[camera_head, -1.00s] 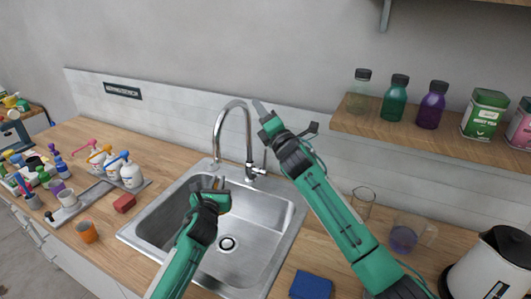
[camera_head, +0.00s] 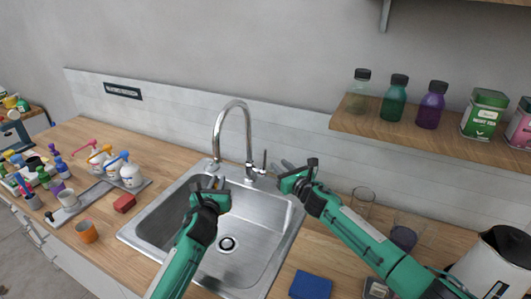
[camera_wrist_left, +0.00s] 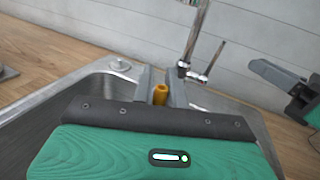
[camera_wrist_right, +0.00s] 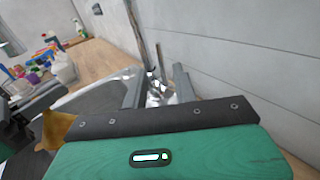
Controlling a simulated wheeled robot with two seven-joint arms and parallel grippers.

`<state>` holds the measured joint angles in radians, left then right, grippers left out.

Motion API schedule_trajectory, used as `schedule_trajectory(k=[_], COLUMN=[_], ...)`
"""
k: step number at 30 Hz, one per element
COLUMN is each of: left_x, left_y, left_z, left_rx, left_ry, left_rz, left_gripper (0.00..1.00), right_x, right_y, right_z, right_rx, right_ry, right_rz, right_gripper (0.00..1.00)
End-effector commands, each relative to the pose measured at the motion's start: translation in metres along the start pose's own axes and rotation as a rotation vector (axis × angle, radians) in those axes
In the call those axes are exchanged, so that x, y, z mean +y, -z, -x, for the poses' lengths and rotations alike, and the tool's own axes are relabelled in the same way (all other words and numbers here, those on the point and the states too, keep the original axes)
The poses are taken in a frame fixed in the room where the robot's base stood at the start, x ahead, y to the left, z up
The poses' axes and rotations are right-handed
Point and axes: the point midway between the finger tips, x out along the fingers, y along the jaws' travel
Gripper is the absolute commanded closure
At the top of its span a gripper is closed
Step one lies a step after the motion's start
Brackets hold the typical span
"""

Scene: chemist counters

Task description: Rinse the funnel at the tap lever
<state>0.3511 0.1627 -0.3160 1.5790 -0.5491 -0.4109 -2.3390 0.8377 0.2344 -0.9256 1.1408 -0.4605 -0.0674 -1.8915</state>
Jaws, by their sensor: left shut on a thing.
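My left gripper (camera_head: 215,184) is over the sink (camera_head: 165,209), below the tap spout (camera_head: 216,150). It is shut on the amber funnel, whose narrow part (camera_wrist_left: 160,94) shows between the fingers in the left wrist view. The funnel's wider part (camera_wrist_right: 57,129) shows in the right wrist view; it is mostly hidden in the head view. The tap lever (camera_head: 264,160) stands upright at the right of the tap base and also shows in the left wrist view (camera_wrist_left: 216,58). My right gripper (camera_head: 280,168) is open and empty just right of the lever, its fingers pointing towards it.
A blue sponge (camera_head: 311,285) lies right of the sink. Glass beakers (camera_head: 362,202) and a kettle (camera_head: 497,265) stand further right, below a shelf (camera_head: 390,130) with bottles. A red block (camera_head: 124,203), an orange cup (camera_head: 86,232) and spray bottles (camera_head: 131,174) are at left.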

Motion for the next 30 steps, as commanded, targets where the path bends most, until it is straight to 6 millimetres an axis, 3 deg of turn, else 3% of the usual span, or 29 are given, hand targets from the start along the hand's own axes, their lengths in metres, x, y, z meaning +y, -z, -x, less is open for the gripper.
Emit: schedule_trajectory(k=[15,30], left_x=[0.000,0.000], left_y=[0.000,0.000], left_z=[0.000,0.000], left_rx=[0.000,0.000], left_ry=[0.000,0.000], left_rz=[0.000,0.000], left_gripper=[1.00,1.00], right_x=[0.001,0.000], right_y=[-0.002,-0.002], right_z=[-0.060,-0.096], right_rx=[-0.002,-0.001], right_ry=[0.000,-0.001], right_rz=[-0.004,-0.004], right_gripper=[0.72,0.72])
